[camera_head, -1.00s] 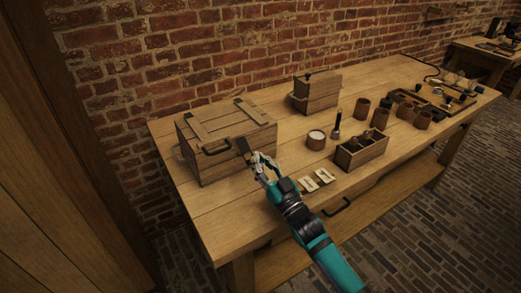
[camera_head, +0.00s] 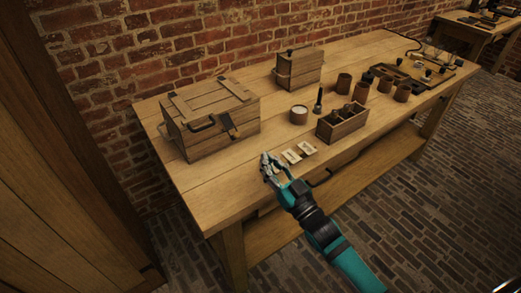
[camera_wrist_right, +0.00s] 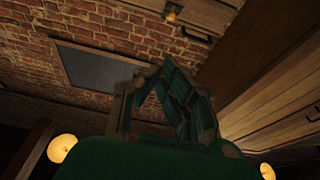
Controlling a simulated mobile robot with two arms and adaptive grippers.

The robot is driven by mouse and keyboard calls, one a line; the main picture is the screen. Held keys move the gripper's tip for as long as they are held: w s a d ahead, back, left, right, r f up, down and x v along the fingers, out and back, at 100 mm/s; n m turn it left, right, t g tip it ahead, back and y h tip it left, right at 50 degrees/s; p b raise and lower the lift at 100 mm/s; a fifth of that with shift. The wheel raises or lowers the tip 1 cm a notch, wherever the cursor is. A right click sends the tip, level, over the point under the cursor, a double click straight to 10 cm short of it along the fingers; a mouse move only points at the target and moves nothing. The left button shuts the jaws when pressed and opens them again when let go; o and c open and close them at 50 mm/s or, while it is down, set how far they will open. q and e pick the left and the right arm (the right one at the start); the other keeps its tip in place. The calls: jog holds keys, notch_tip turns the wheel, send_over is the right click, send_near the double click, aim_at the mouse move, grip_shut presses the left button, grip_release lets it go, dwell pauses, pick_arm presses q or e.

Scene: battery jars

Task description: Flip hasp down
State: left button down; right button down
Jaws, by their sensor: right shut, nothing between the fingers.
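The wooden chest (camera_head: 205,130) stands at the left end of the workbench with its lid closed. The hasp (camera_head: 228,124) is a dark strap with a pale part, at the right half of the chest's front. It slants from the lid edge down over the front face and looks folded down; whether it lies flat cannot be told. My right gripper (camera_head: 268,163) is shut and empty, apart from the chest, to the right of and nearer than the hasp. It also shows in the wrist view (camera_wrist_right: 160,75), where no hasp shows. My left gripper is not in view.
The bench (camera_head: 215,192) is bare in front of the chest. Small pale plates (camera_head: 299,153) lie beside my right gripper. A divided wooden box (camera_head: 342,122), a white-topped jar (camera_head: 298,115), a lidded box (camera_head: 299,68) and several brown cups (camera_head: 361,91) stand farther right.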

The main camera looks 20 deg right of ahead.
notch_tip(320, 180, up, 7)
jog(key=g+h+p, duration=0.1)
jog(key=g+p, duration=0.3)
jog(key=p, duration=0.8)
send_near(231, 126)
notch_tip(231, 126, up, 5)
jog(key=w, duration=0.1)
jog(key=shift+g+h, duration=0.3)
jog(key=shift+w+a+f, duration=0.15)
jog(key=shift+w+f, duration=0.15)
jog(key=shift+f, duration=0.25)
jog(key=shift+w+a+f, duration=0.15)
jog(key=shift+w+f, duration=0.2)
jog(key=shift+f, duration=0.25)
jog(key=shift+w+a+f, duration=0.15)
jog(key=shift+w+f, duration=0.15)
jog(key=shift+f, duration=0.25)
